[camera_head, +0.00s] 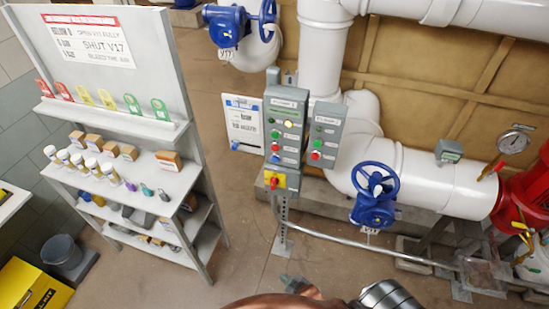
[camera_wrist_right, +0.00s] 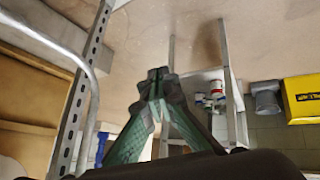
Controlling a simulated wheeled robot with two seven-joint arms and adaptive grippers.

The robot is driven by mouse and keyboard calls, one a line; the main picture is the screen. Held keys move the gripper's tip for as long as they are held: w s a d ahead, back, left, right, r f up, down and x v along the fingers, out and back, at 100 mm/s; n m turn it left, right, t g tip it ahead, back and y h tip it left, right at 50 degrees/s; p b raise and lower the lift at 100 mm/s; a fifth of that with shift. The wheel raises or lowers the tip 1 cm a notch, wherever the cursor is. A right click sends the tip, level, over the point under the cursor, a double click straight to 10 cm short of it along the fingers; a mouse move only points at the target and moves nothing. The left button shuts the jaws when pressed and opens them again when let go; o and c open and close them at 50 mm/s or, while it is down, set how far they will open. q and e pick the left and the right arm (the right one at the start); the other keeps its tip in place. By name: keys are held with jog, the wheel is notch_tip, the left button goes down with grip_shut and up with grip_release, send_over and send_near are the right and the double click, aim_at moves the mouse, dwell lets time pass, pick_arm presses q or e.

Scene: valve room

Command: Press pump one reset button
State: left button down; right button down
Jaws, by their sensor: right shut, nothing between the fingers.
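The labels are too small to read, so I cannot tell which button is pump one reset. My right gripper (camera_head: 290,283) is low at the bottom of the head view, below the boxes and apart from them. In the right wrist view its green fingers (camera_wrist_right: 155,85) meet at the tips, empty. My left gripper is not in view.
A conduit (camera_head: 350,245) runs right from the post (camera_head: 283,225). A blue valve wheel (camera_head: 375,182) and white pipes stand right. A shelf rack (camera_head: 130,170) stands left; floor between is clear.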

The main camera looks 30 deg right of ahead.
aim_at(275, 159)
jog(key=w+r+n+t+p, duration=0.1)
jog(key=w+r+t, duration=0.1)
jog(key=w+r, duration=0.45)
jog(key=w+d+r+t+p, duration=0.1)
jog(key=w+r, duration=0.3)
jog(key=r, duration=0.6)
jog(key=w+r+n+t+p, duration=0.1)
jog(key=w+r+t, duration=0.1)
jog(key=w+r, duration=0.5)
notch_tip(275, 159, up, 25)
jog(key=w+d+n+t+h+p, duration=0.1)
jog(key=w+d+n+t+p, duration=0.1)
jog(key=t+p, duration=0.1)
jog(key=shift+d+r+t, duration=0.2)
jog(key=shift+d+t, duration=0.2)
jog(key=shift+t, duration=0.1)
jog(key=shift+w, duration=0.1)
jog(key=w+d+b, duration=0.2)
jog(key=w+d, duration=0.3)
jog(key=d, duration=0.1)
jog(key=shift+w+d+b, duration=0.3)
jog(key=shift+d+b, duration=0.05)
jog(key=shift+b, duration=0.05)
jog(key=shift+w+d, duration=0.1)
